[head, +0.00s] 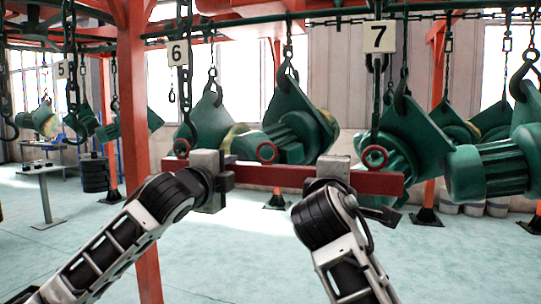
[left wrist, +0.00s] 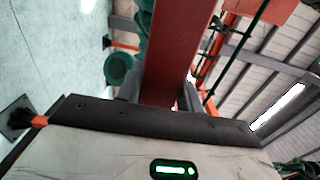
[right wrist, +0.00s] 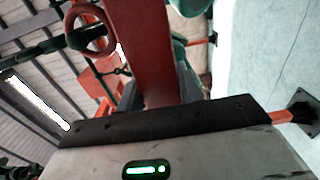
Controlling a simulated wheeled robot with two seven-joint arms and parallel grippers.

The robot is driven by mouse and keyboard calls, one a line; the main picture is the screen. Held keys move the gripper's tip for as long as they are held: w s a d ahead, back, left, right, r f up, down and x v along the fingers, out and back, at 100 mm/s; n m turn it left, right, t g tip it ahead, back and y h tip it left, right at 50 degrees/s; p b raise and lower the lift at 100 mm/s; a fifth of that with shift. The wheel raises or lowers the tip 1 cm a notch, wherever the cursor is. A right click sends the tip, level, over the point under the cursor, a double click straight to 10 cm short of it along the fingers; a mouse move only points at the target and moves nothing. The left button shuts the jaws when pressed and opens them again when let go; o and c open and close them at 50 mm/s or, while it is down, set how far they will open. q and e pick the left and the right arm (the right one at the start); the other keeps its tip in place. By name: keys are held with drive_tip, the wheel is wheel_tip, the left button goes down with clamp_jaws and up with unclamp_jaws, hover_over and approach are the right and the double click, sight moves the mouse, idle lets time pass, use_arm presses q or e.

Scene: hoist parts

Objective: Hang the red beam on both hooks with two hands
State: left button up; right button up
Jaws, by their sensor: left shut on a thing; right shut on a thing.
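The red beam (head: 290,177) is held up in the air, roughly level, sloping slightly down to the right. My left gripper (head: 226,172) is shut on the beam left of the middle ring. My right gripper (head: 335,182) is shut on it left of the right ring. The beam also fills the left wrist view (left wrist: 178,50) and the right wrist view (right wrist: 145,50). A dark hook (head: 376,120) under sign 7 reaches the right ring; a dark chain (head: 187,110) hangs by the left ring. Engagement is unclear.
Large green hoist parts (head: 295,135) hang on chains just behind the beam, with more at the right (head: 490,165). An orange post (head: 133,120) stands close left of the beam. A small table (head: 42,168) stands far left. The floor below is mostly clear.

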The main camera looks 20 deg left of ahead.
use_arm(q)
drive_tip(key=shift+w+d, duration=0.15)
drive_tip(key=shift+d, duration=0.2)
use_arm(e)
drive_tip(key=shift+w+a, duration=0.15)
drive_tip(key=shift+a, duration=0.05)
use_arm(q)
drive_tip(key=shift+w, duration=0.3)
use_arm(e)
drive_tip(key=shift+w+f, duration=0.2)
drive_tip(key=shift+w, duration=0.15)
use_arm(q)
drive_tip(key=shift+w+f, duration=0.1)
drive_tip(key=shift+w, duration=0.15)
use_arm(e)
drive_tip(key=shift+w, duration=0.15)
use_arm(q)
drive_tip(key=shift+w+f, duration=0.1)
drive_tip(key=shift+w, duration=0.2)
use_arm(e)
drive_tip(key=shift+w+f, duration=0.1)
drive_tip(key=shift+w, duration=0.2)
use_arm(q)
drive_tip(key=shift+w+f, duration=0.1)
drive_tip(key=shift+f, duration=0.4)
use_arm(e)
drive_tip(key=shift+w+f, duration=0.1)
drive_tip(key=shift+f, duration=0.4)
